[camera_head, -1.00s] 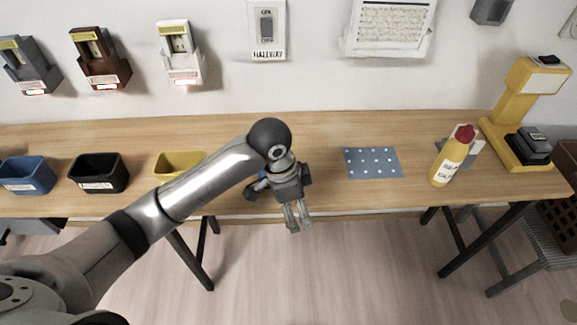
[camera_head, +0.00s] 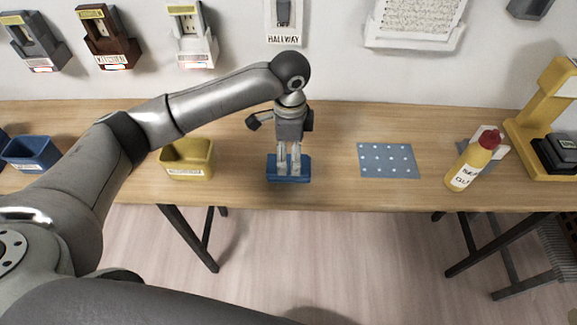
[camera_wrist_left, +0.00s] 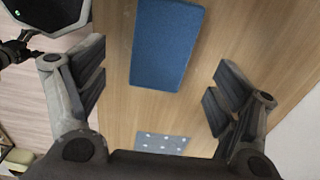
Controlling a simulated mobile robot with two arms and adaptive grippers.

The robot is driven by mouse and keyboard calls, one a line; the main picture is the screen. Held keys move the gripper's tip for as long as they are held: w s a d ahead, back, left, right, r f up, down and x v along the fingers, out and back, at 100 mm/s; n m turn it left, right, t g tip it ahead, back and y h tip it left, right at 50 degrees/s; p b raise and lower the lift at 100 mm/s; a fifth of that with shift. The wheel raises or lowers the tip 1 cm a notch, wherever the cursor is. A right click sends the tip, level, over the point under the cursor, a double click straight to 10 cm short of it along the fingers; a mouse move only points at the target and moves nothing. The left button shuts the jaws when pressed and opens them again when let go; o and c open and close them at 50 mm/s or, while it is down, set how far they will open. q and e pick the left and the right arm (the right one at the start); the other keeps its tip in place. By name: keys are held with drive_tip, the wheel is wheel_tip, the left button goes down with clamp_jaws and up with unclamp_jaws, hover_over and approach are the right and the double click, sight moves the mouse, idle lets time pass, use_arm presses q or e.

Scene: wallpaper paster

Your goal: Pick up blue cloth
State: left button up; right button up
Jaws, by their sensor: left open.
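The blue cloth (camera_head: 273,177), a folded rectangular pad, lies on the wooden table near its front edge. In the left wrist view, the blue cloth (camera_wrist_left: 167,45) lies flat on the wood, ahead of the fingers and between their lines. My left gripper (camera_head: 289,173) points down in front of the cloth in the head view and covers its middle. In the left wrist view, the left gripper (camera_wrist_left: 155,88) is open with its fingers wide apart and nothing between them. I cannot tell its exact height above the cloth. My right gripper is not in view.
A yellow bin (camera_head: 188,158) stands left of the cloth and a blue bin (camera_head: 32,152) farther left. A grey-blue dotted sheet (camera_head: 388,160) lies to the right, then a glue bottle (camera_head: 473,162) and a yellow stand (camera_head: 540,120). The wood between cloth and dotted sheet is clear.

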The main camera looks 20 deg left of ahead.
sight(288, 163)
use_arm(q)
drive_tip(key=f, duration=0.5)
drive_tip(key=shift+a+f, duration=0.15)
drive_tip(key=shift+a, duration=0.05)
drive_tip(key=c, duration=1.1)
drive_tip(key=shift+r, duration=0.7)
drive_tip(key=s+d+r, duration=0.4)
drive_tip(key=s+r, duration=0.7)
drive_tip(key=s, duration=0.2)
drive_tip(key=shift+s+r, duration=0.2)
drive_tip(key=shift+r, duration=0.15)
